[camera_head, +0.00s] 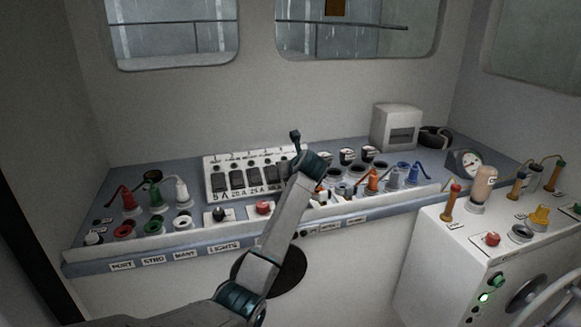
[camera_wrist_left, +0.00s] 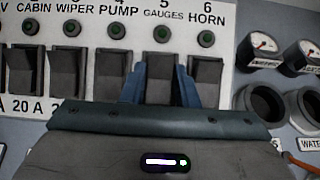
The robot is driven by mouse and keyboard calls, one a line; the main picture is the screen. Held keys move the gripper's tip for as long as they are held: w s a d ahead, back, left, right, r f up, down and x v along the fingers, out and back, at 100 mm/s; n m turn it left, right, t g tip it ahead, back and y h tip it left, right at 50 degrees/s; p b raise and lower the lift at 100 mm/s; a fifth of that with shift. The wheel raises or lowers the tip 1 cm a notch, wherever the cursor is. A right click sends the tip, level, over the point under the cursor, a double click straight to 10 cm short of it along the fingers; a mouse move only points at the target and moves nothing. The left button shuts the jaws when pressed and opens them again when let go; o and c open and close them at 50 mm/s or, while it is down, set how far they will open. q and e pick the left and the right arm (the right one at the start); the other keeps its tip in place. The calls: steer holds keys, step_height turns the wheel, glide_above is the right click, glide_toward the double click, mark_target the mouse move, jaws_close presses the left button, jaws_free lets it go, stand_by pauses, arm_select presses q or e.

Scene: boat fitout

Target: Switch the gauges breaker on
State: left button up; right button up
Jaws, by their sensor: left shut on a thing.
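The breaker panel (camera_head: 207,174) is a white board with a row of dark rocker switches on the console. In the left wrist view the gauges breaker (camera_wrist_left: 160,68) is the dark rocker under "5 GAUGES", with a dark green lamp (camera_wrist_left: 162,35) above it. My left gripper (camera_wrist_left: 160,88) has its two blue fingers on either side of this rocker and is shut on it. The rocker's lower part is hidden behind the gripper body. In the head view my left arm covers the panel's right end. My right gripper is not in view.
The pump breaker (camera_wrist_left: 113,68) and horn breaker (camera_wrist_left: 206,72) stand close on either side of the fingers. Round gauges (camera_wrist_left: 263,42) and dark sockets lie to the right. Coloured plugs (camera_head: 154,191) stand at the console's left. A white cabinet (camera_head: 440,240) stands at the right.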

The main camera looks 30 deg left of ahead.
arm_select(q)
steer(key=shift+w+a+r+g+h, duration=0.1)
steer(key=shift+a+r+g+h, duration=0.1)
steer(key=shift+r+g+h, duration=0.35)
steer(key=shift+w+a+f+g+h+p, duration=0.1)
steer(key=shift+f+g+h+p, duration=0.1)
steer(key=shift+g+h+p, duration=0.15)
steer(key=shift+f+g+h, duration=0.15)
steer(key=shift+g+h, duration=0.25)
steer(key=shift+h, duration=0.2)
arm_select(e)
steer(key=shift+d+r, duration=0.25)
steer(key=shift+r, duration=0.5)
arm_select(q)
steer(key=o, duration=1)
